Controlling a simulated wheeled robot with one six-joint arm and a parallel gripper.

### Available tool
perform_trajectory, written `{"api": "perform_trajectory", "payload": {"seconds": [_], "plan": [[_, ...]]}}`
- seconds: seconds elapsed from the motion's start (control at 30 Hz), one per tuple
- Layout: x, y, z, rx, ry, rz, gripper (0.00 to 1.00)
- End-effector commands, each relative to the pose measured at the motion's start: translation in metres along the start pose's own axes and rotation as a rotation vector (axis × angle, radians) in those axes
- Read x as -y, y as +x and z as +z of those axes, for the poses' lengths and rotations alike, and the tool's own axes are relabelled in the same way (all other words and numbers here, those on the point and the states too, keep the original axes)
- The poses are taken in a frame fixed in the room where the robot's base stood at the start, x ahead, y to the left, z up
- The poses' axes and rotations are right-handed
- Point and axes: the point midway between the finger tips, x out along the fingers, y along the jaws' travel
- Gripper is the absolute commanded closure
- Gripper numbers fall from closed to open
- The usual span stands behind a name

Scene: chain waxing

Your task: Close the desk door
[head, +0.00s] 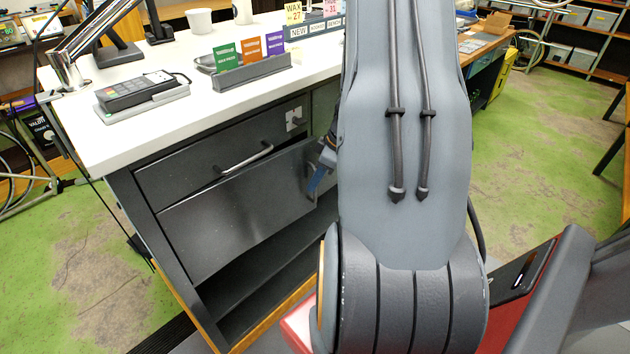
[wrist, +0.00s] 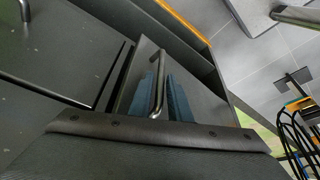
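The desk door (head: 235,215) is a dark grey panel below the drawer front on the desk. It sits at a slant to the desk front, with a dark cavity showing beneath it, so it looks partly open. Its metal handle (wrist: 158,85) stands upright in the wrist view. My gripper (wrist: 163,95) has blue fingers, one to each side of the handle, with a gap between them. Whether they touch the handle is unclear. In the head view my gripper (head: 322,172) is at the door's right end, largely hidden behind my arm.
The drawer (head: 225,150) above the door has its own bar handle and looks shut. The white desktop (head: 150,75) carries a keypad device (head: 138,90), a card holder (head: 252,70) and cups. Green worn floor (head: 95,275) lies left of the desk. My arm hides the desk's middle.

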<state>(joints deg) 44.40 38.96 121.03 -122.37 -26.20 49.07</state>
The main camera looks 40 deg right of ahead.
Motion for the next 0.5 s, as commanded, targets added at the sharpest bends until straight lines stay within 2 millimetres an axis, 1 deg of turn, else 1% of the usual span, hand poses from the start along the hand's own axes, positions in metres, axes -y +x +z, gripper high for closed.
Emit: {"api": "perform_trajectory", "payload": {"seconds": [0.27,0.3,0.37,0.5], "plan": [[0.0001,0.0013,0.0,0.0,0.0,0.0,0.83],[0.0001,0.0013,0.0,0.0,0.0,0.0,0.9],[0.0001,0.0013,0.0,0.0,0.0,0.0,1.0],[0.0001,0.0012,0.0,0.0,0.0,0.0,1.0]]}}
